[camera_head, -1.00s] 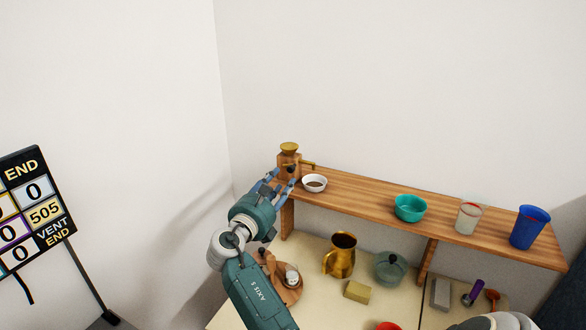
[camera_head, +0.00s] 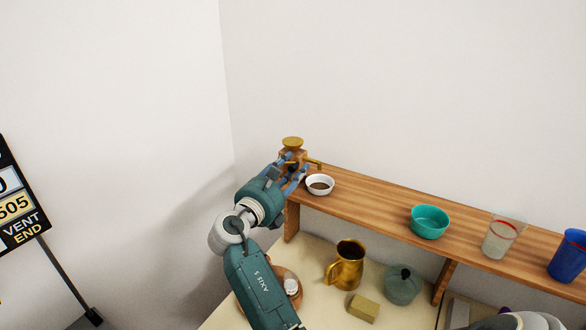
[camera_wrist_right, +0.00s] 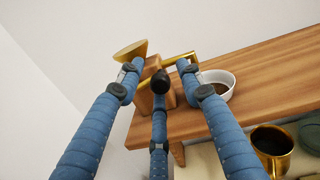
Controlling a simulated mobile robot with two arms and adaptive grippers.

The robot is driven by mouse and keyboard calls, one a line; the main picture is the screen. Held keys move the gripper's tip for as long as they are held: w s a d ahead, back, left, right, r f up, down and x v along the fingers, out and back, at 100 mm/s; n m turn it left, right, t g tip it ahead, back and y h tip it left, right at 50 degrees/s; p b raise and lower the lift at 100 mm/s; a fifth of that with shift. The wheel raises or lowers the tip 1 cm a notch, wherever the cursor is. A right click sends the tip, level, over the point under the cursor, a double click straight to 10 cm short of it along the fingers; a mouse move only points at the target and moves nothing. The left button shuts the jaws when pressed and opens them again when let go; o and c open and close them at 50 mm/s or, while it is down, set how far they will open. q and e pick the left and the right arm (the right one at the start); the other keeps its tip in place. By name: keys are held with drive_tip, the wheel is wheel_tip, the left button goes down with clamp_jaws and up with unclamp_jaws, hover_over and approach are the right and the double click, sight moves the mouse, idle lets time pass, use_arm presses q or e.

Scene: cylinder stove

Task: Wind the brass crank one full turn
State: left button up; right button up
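A wooden grinder (camera_head: 297,157) with a brass bowl on top (camera_head: 292,142) stands at the left end of the wooden shelf. Its brass crank (camera_head: 312,163) points right in the head view; the crank bar (camera_wrist_right: 178,60) also shows in the right wrist view. My right gripper (camera_head: 285,172) is at the grinder's near side, with its blue fingers spread. In the right wrist view the grinder's wooden body shows between the fingertips, and the right finger overlaps the crank bar. I cannot tell whether any finger touches it. My left gripper is not in view.
A white bowl (camera_head: 320,185) with dark contents sits close right of the grinder. A teal bowl (camera_head: 429,222), a glass (camera_head: 498,240) and a blue cup (camera_head: 568,255) stand along the shelf (camera_head: 375,202). Below are a brass pitcher (camera_head: 348,268), a lidded pot (camera_head: 402,285) and a yellow block (camera_head: 363,308).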

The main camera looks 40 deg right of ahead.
clamp_jaws()
drive_tip(key=shift+f, duration=0.1)
drive_tip(key=m+b, duration=0.1)
drive_tip(key=f+m+b, duration=0.1)
drive_tip(key=m, duration=0.1)
drive_tip(key=shift+s+f+m, duration=0.1)
drive_tip(key=shift+f+m, duration=0.05)
drive_tip(key=shift+m, duration=0.15)
drive_tip(key=shift+f+m+b, duration=0.2)
drive_tip(key=shift+m+b, duration=0.55)
drive_tip(key=shift+m, duration=0.1)
drive_tip(key=shift+f+m+b, duration=0.2)
drive_tip(key=shift+m+b, duration=0.5)
drive_tip(key=shift+m, duration=0.15)
unclamp_jaws()
drive_tip(key=shift+w+d+f, duration=0.1)
drive_tip(key=shift+w, duration=0.1)
